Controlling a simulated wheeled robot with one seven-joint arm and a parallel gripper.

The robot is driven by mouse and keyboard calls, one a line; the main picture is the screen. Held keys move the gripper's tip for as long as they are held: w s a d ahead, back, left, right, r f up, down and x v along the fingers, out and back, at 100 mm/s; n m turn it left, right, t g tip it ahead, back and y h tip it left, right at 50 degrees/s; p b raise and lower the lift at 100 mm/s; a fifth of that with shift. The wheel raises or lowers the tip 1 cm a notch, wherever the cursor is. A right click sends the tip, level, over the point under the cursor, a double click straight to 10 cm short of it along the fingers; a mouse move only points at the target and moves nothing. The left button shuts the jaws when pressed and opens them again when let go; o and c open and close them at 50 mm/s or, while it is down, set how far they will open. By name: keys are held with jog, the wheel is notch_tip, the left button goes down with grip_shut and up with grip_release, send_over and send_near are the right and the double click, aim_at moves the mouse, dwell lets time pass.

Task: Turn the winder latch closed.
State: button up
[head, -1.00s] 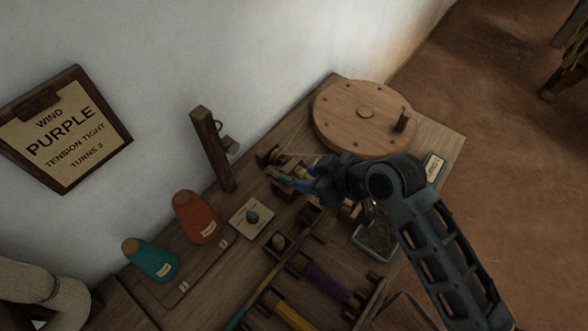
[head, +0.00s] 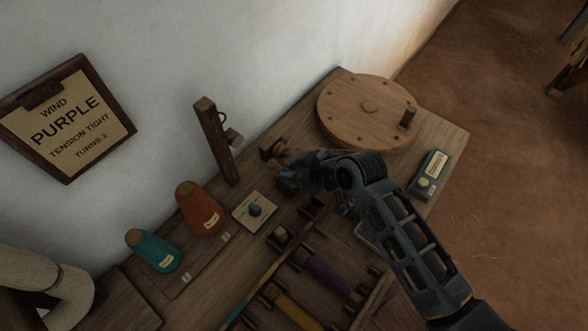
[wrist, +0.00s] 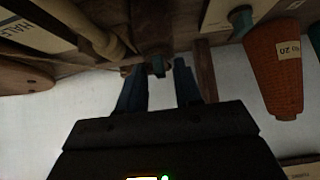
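My gripper (head: 284,178) is over the winder end of the bench, below the big wooden wheel, and hides much of the winder in the head view. In the wrist view its two blue fingers (wrist: 160,85) are apart. A wooden winder block (head: 271,149) shows just beyond the gripper in the head view. The latch itself is not clearly seen there.
The wooden wheel (head: 367,112) stands close behind my gripper. A dark post (head: 216,140) rises to the left. A card with a teal knob (head: 255,210), an orange cone (head: 200,208) and a teal cone (head: 152,250) stand left. Bobbins (head: 325,273) lie in front. The wall is close behind.

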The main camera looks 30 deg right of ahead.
grip_shut()
